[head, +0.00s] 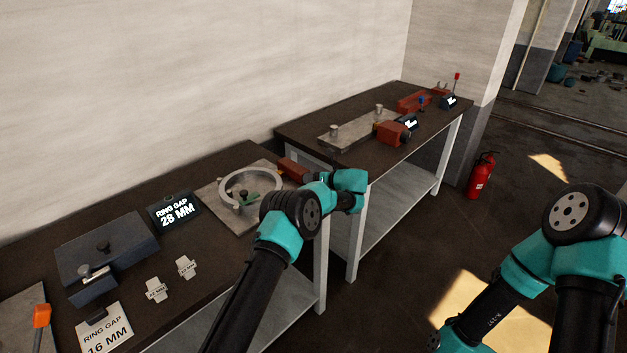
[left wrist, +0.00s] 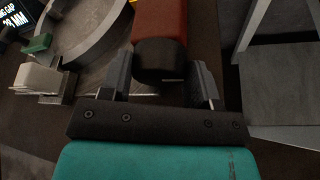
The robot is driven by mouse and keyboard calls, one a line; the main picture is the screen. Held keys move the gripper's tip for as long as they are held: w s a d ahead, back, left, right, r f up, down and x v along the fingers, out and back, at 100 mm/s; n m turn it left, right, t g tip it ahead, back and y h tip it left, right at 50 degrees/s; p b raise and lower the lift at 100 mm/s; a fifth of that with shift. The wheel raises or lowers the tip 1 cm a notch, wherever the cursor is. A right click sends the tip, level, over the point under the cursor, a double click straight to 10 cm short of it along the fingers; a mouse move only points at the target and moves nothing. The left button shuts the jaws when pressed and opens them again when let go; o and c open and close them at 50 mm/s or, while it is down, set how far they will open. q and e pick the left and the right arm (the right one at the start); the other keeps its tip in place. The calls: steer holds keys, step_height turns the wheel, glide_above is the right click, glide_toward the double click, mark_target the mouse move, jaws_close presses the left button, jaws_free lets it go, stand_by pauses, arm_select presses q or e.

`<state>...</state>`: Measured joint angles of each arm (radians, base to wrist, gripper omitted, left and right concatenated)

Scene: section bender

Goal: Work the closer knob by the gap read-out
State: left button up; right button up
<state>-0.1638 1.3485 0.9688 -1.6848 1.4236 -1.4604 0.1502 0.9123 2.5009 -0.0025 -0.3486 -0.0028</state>
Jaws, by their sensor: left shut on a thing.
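The closer is a red block (head: 292,170) at the right end of the ring plate, and it also shows in the left wrist view (left wrist: 160,20). Its black knob (left wrist: 160,62) points toward my left gripper (left wrist: 161,70), whose fingers are shut on it, one on each side. In the head view my left wrist mostly hides the knob. The open metal ring (head: 250,187) lies on the plate beside the closer. The lit read-out (head: 175,212) says RING GAP 28 MM. A white card (head: 104,328) says RING GAP 16 MM. My right gripper is out of view.
A blue-grey block (head: 107,250) with a metal piece and two small white tags (head: 186,267) stand on the near bench. A second bench (head: 300,130) behind carries another plate, red blocks and small displays. A fire extinguisher (head: 481,175) stands on the floor at right.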

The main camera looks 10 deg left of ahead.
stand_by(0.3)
arm_select(q)
steer(key=o, duration=0.9)
steer(key=shift+o, duration=0.2)
steer(key=shift+d, duration=0.1)
steer(key=v, duration=1.7)
steer(key=shift+s+d, duration=0.1)
